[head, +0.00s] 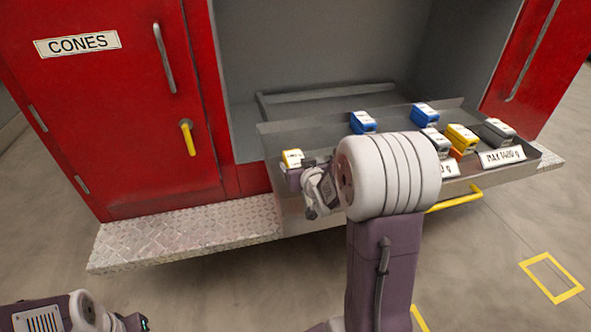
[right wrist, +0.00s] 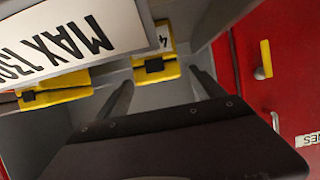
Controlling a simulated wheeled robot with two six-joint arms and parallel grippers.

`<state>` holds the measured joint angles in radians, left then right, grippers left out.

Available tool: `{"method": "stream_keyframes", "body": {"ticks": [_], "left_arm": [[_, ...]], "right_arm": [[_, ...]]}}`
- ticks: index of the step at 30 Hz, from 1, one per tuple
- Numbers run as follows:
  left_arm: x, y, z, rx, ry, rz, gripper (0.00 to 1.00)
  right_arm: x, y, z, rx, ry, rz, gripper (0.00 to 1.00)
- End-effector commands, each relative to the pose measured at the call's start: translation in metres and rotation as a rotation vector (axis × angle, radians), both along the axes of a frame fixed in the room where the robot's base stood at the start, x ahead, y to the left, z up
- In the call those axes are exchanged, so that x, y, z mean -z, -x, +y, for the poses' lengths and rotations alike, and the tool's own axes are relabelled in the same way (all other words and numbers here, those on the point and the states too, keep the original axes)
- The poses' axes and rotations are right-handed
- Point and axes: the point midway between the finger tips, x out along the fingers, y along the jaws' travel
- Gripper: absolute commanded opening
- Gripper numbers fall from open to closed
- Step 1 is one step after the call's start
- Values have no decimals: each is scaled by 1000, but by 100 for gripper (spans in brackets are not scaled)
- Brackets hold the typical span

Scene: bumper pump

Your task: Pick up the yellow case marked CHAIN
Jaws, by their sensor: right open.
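A yellow case (head: 292,158) with a pale label stands at the left end of the pulled-out tray (head: 290,208). My right gripper (head: 312,165) is open and close beside it. In the right wrist view, a yellow case (right wrist: 172,71) lies just beyond and between the open fingertips (right wrist: 160,80). Another yellow case (right wrist: 55,93) shows at left there, partly hidden by a white plate. A further yellow case (head: 460,138) stands in the tray's right part. The word CHAIN is not legible on any of them. My left gripper is out of view; only part of that arm shows.
Two blue cases (head: 363,122) (head: 424,114), a grey case (head: 435,140) and a dark grey case (head: 497,131) also stand in the tray. A MAX plate (right wrist: 75,45) rises close to my right fingers. A red cabinet door (head: 120,105) is at left. My right arm hides the tray's middle.

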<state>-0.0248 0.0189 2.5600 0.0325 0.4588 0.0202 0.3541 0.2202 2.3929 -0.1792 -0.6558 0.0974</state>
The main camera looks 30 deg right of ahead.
Motion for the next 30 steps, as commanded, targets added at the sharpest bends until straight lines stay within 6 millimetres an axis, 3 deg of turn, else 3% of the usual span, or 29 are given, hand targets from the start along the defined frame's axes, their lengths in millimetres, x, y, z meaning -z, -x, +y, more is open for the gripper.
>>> {"method": "stream_keyframes", "body": {"ticks": [6, 13, 14, 22, 30], "left_arm": [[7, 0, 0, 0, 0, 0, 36], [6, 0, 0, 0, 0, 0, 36], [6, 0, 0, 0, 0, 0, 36], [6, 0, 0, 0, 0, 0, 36], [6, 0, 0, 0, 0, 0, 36]], "right_arm": [[15, -33, -6, -1, 0, 1, 78], [15, -36, -7, -1, 0, 1, 78], [15, -36, -7, -1, 0, 1, 75], [15, -36, -7, 0, 0, 1, 0], [13, -36, -7, 0, 0, -2, 0]]}}
